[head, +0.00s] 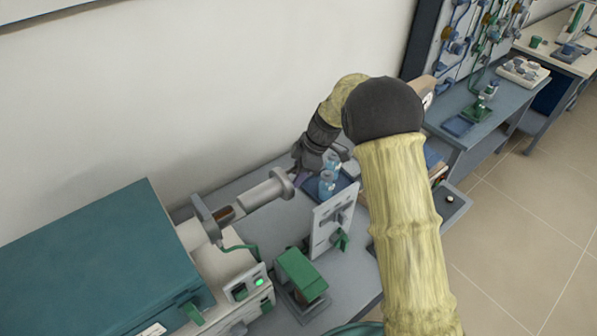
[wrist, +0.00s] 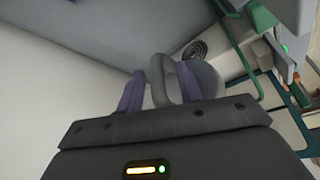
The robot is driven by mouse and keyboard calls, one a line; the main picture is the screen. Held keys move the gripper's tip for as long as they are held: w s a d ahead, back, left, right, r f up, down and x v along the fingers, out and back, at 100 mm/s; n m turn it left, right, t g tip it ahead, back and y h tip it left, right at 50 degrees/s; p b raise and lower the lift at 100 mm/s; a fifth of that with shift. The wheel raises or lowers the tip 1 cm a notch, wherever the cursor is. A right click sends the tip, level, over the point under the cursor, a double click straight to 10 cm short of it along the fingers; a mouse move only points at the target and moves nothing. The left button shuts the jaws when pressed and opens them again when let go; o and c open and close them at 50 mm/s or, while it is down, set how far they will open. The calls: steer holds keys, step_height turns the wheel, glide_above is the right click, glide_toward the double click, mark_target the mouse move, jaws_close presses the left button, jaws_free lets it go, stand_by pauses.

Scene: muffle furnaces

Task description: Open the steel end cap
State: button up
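The steel end cap (head: 283,183) sits on the outer end of the steel tube that sticks out from the furnace, in the middle of the head view. In the wrist view the end cap (wrist: 207,80) is a round grey disc, with a grey loop handle (wrist: 161,70) in front of it. My gripper (head: 300,166) is right beside the cap in the head view, and its tips are hard to see. In the wrist view my gripper (wrist: 160,91) has its two purple fingers apart, one on each side of the loop handle. Whether they touch the handle is unclear.
A teal-topped furnace (head: 95,265) stands at the left. A white upright panel (head: 333,218) and a green-topped device (head: 301,271) stand in front of the tube. The wall is behind.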

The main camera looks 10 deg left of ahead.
steer(key=shift+d, duration=0.1)
jaws_close()
steer(key=w+d, duration=0.1)
steer(key=w, duration=0.1)
steer(key=w+d, duration=0.2)
steer(key=shift+d+b, duration=0.1)
steer(key=shift+b, duration=0.3)
jaws_free()
steer(key=shift+s, duration=0.1)
